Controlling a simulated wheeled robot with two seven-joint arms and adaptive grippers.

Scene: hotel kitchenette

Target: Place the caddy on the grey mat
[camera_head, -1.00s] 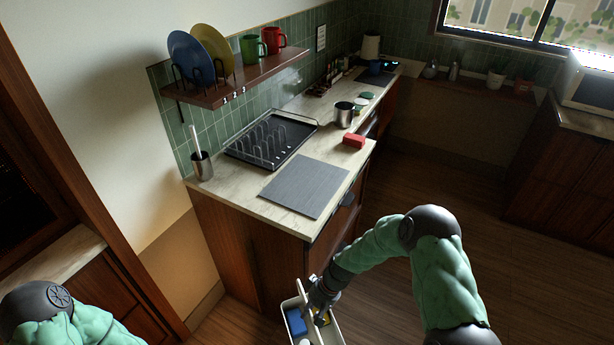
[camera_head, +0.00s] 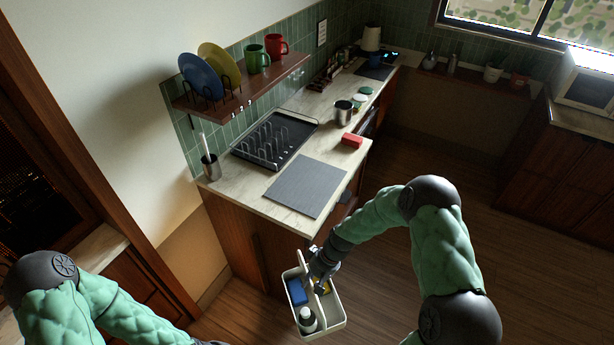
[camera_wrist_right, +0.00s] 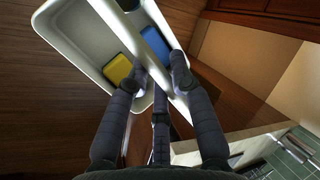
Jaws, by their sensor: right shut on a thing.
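The caddy (camera_head: 328,326) is a cream open box with a central divider handle. It holds a blue item (camera_head: 297,291), a white bottle with a dark top (camera_head: 307,319) and a yellow item, clearer in the right wrist view (camera_wrist_right: 117,69). My right gripper (camera_head: 318,277) is shut on the caddy's divider handle, one finger on each side. The caddy hangs in front of the counter end, below the worktop. The grey mat (camera_head: 306,187) lies bare and flat near the counter's front corner. My left arm is at lower left; its gripper is out of view.
A black dish rack (camera_head: 274,140) stands behind the mat, with a red block (camera_head: 352,141) and a metal pot (camera_head: 343,112) further right. A utensil holder (camera_head: 210,168) is at the left counter end. A shelf (camera_head: 245,88) with plates and mugs hangs above.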

